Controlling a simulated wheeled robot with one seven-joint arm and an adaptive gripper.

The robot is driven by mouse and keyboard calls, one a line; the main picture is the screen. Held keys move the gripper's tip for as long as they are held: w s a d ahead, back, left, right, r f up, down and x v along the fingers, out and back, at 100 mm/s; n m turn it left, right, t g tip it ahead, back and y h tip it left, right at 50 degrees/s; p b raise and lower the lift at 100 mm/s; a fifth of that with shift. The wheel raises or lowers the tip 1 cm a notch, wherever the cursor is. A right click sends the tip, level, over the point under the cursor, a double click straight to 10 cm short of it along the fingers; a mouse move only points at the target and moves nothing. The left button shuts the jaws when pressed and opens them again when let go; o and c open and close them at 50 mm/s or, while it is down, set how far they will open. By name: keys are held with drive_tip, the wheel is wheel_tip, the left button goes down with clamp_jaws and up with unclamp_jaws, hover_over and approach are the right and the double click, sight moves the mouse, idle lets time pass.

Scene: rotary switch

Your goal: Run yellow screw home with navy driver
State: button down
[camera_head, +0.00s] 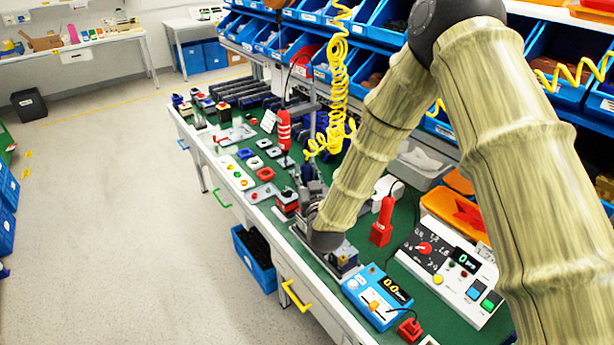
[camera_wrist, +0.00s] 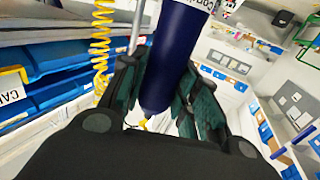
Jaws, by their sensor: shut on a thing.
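The navy driver (camera_wrist: 175,62) fills the middle of the wrist view, with its tapered end toward the camera and its other end running out at the top edge. My gripper (camera_wrist: 160,92) is shut on it, with a dark green-padded finger on each side. I cannot pick out the yellow screw with certainty in either view.
A blue device with a display (camera_head: 378,297) and a white control panel with a red knob (camera_head: 447,262) stand right of my wrist. Coiled yellow hoses (camera_head: 337,80) hang over the bench.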

drive_tip(key=shift+f+b, duration=0.7)
drive_tip(key=shift+b, duration=0.15)
idle(3.5)
